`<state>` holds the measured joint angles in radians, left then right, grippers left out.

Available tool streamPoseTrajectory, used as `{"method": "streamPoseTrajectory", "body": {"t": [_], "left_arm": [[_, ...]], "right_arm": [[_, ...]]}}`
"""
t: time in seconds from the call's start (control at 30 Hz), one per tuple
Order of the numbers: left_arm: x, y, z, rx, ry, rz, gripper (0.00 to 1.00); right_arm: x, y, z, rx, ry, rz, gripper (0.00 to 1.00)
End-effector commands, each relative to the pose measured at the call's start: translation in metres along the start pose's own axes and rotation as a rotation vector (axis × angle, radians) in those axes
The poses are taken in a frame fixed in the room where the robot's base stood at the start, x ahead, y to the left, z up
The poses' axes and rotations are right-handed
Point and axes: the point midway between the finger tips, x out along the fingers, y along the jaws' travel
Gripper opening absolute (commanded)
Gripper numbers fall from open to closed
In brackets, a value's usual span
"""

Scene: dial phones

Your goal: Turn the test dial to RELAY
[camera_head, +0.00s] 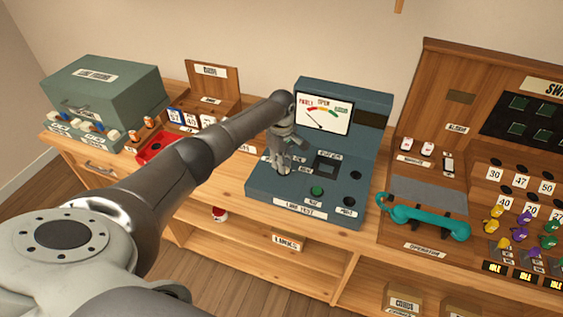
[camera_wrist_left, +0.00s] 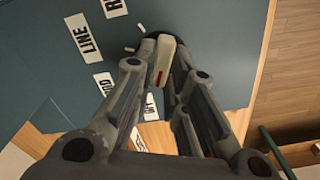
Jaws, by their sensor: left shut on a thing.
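The blue-grey line test box (camera_head: 262,190) stands on the wooden bench, with a meter (camera_head: 322,112) on its raised back. My left gripper (camera_head: 283,168) reaches down onto the left part of its top panel and hides the test dial in the head view. In the left wrist view, the dial's cream knob (camera_wrist_left: 165,58) with a red mark sits between the fingers of my left gripper (camera_wrist_left: 160,75), which is shut on it. White labels surround the dial; one reads LINE (camera_wrist_left: 85,37), and one starting with R (camera_wrist_left: 114,7) is cut off. Which label the knob points to is unclear.
A green button (camera_head: 317,191) and dark round sockets are on the box near the gripper. A teal handset (camera_head: 425,216) lies to the right, before the switchboard (camera_head: 500,130). A green-grey case (camera_head: 105,95) and a red tray (camera_head: 160,148) stand left.

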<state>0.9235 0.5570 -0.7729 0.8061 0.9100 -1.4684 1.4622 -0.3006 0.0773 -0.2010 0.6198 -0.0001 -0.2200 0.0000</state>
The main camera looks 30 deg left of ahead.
Motion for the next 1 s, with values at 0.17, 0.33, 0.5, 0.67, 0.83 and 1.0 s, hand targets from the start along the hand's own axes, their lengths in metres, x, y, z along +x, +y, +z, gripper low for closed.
{"method": "streamPoseTrajectory", "body": {"t": [0.17,0.33,0.5,0.67,0.83,1.0], "left_arm": [[-0.001,0.000,0.000,0.058,-0.002,-0.001,0.00],[-0.001,0.001,0.001,0.170,-0.002,-0.001,0.00],[-0.001,0.002,0.001,0.321,-0.002,-0.001,0.00],[-0.001,0.004,0.002,0.473,-0.003,0.000,0.00],[-0.001,0.005,0.002,0.635,-0.002,0.000,0.00],[-0.001,0.006,0.003,0.797,-0.001,0.000,0.00]], "right_arm": [[-0.003,0.000,-0.003,0.000,0.005,0.000,0.40],[-0.007,0.001,-0.003,0.000,0.005,0.001,0.40],[-0.011,0.001,-0.003,0.000,0.004,0.001,0.40],[-0.014,0.002,-0.003,0.000,0.003,0.002,0.40],[-0.016,0.003,-0.003,0.000,0.002,0.003,0.40],[-0.018,0.004,-0.002,0.000,0.001,0.005,0.40]]}}
